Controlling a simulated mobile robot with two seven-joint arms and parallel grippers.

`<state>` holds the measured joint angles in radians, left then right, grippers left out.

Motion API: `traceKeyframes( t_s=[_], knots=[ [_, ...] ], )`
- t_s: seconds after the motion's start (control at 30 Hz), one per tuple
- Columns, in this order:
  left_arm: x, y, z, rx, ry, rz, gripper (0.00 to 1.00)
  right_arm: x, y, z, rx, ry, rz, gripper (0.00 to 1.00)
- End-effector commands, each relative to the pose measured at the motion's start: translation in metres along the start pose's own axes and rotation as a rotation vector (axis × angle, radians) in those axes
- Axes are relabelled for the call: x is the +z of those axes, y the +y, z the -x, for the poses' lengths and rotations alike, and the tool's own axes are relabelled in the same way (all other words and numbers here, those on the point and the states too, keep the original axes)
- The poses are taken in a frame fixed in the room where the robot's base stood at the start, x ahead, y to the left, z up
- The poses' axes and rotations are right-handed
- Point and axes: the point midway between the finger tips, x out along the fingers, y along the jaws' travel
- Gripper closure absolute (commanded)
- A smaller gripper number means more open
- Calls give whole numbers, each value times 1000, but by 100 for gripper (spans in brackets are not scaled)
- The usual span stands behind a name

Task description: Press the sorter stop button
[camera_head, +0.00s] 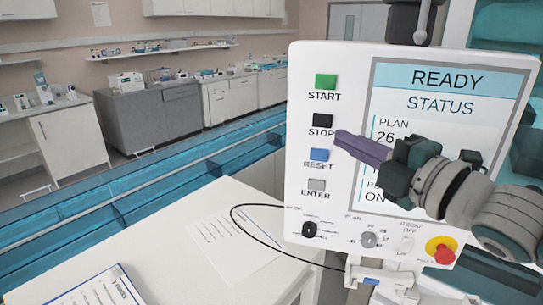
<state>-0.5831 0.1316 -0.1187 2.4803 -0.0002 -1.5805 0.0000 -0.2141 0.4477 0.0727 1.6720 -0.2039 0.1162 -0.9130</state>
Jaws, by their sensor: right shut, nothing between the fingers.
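The sorter control panel (300,200) stands upright at the right in the head view. Its black STOP button (322,120) sits in the left column, between the green START button (325,81) and the blue RESET button (319,154). My right gripper (340,137) comes in from the right in front of the panel, its purple fingers shut and empty. The fingertips point left and show just right of and below the STOP button; I cannot tell whether they touch the panel. The arm hides part of the status screen (445,103). My left gripper is not in view.
A grey ENTER button (316,185), black knob (309,229), grey knob (368,240) and red emergency button (441,250) are on the panel. A white table (165,240) with papers lies at lower left. A blue clear-walled track (150,180) runs behind it.

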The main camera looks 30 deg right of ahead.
Motion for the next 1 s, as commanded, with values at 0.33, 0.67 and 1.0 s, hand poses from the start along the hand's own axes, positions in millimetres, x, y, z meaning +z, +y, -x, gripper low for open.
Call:
traceKeyframes(
  t_s=[0.33,0.67,1.0],
  knots=[
    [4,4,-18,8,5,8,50,-1,-2,54,-1,2,-1,100],
    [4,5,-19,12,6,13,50,-1,0,63,0,2,0,100],
    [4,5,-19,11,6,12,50,-1,0,62,0,2,-1,100]
  ],
)
